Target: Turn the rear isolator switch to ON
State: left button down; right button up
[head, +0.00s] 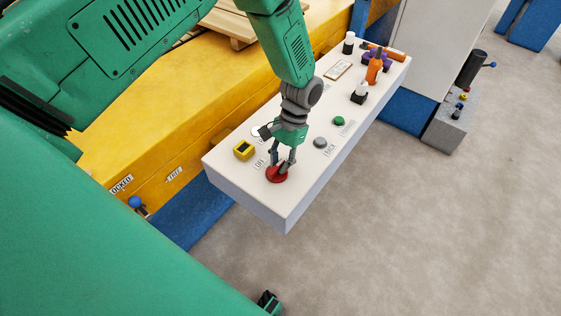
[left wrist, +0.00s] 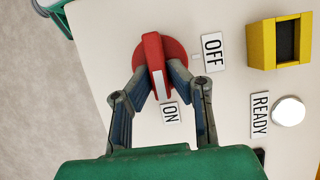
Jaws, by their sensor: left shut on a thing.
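The isolator switch (head: 277,174) is a red round base with a red bar handle, near the front end of the white console (head: 290,205). In the left wrist view, the red handle (left wrist: 153,52) has a white stripe, and its striped end points down toward the ON label (left wrist: 170,113). The OFF label (left wrist: 212,52) lies to the right of the base. My left gripper (head: 281,165) comes down from above; in the left wrist view its fingers (left wrist: 160,88) close on both sides of the handle's striped end.
A yellow block with a dark window (head: 243,150) sits beside the switch. Grey (head: 320,142) and green (head: 339,121) buttons and a black-based white knob (head: 360,92) stand farther along the console. A yellow machine (head: 130,120) runs behind it. Open floor (head: 400,230) lies to the right.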

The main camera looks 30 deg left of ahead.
pick_arm(q)
jog(key=shift+s, duration=0.1)
jog(key=c, duration=1.5)
grip_release()
jog(key=shift+c, duration=0.2)
jog(key=shift+r, duration=0.1)
jog(key=v, duration=1.2)
